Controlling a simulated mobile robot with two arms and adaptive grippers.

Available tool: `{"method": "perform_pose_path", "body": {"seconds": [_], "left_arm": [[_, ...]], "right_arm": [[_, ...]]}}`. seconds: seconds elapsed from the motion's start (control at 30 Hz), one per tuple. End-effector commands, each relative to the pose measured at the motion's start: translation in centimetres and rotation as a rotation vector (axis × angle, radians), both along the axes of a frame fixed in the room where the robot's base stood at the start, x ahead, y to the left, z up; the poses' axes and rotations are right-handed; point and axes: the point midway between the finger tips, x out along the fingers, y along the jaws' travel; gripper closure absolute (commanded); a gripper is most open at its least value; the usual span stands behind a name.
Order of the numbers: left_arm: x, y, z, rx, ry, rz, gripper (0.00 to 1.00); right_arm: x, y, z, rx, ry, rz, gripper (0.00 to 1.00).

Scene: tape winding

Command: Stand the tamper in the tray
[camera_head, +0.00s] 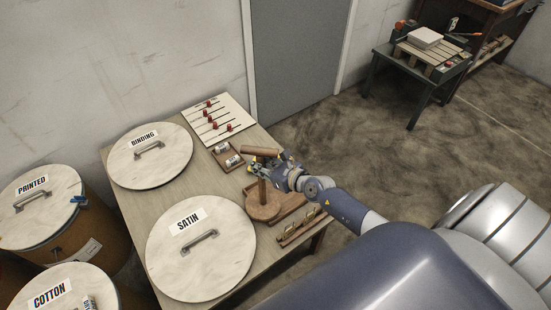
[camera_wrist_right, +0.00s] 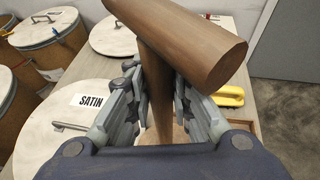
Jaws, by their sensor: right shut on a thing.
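The tamper is a wooden tool with a crossbar handle (camera_head: 262,152), an upright shaft and a round disc base (camera_head: 263,209). My right gripper (camera_head: 268,170) is shut on its shaft just below the crossbar. In the right wrist view the tamper (camera_wrist_right: 185,38) stands between my right gripper's fingers (camera_wrist_right: 158,105), with its shaft running down out of clear sight. The tamper looks upright. A shallow wooden tray (camera_head: 291,204) lies right beside the disc base; I cannot tell whether the base is in it, above it or apart from it. My left gripper is not in view.
Lids marked SATIN (camera_head: 201,250) and BINDING (camera_head: 150,157) cover much of the table. A small holder with white rolls (camera_head: 227,158) and a board with red pegs (camera_head: 218,122) lie behind the tamper. A slotted rack (camera_head: 302,226) stands at the front edge.

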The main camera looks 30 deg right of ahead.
Motion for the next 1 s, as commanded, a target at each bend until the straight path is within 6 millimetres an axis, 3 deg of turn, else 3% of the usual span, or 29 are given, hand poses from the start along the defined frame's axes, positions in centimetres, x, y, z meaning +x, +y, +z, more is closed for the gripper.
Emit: {"method": "perform_pose_path", "body": {"seconds": [0.1, 0.3, 0.77, 1.0], "left_arm": [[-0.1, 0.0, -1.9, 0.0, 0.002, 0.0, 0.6], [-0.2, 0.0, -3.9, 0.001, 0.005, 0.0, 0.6], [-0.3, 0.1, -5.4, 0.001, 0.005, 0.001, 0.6], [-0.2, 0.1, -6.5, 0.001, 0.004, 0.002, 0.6]], "right_arm": [[1.4, -2.7, -0.5, -0.007, -0.008, -0.001, 1.0], [2.7, -5.6, -0.7, -0.002, -0.006, -0.002, 1.0], [3.8, -7.8, -0.8, 0.0, -0.006, -0.002, 1.0], [3.7, -7.6, -2.6, 0.002, -0.006, -0.002, 1.0]]}}
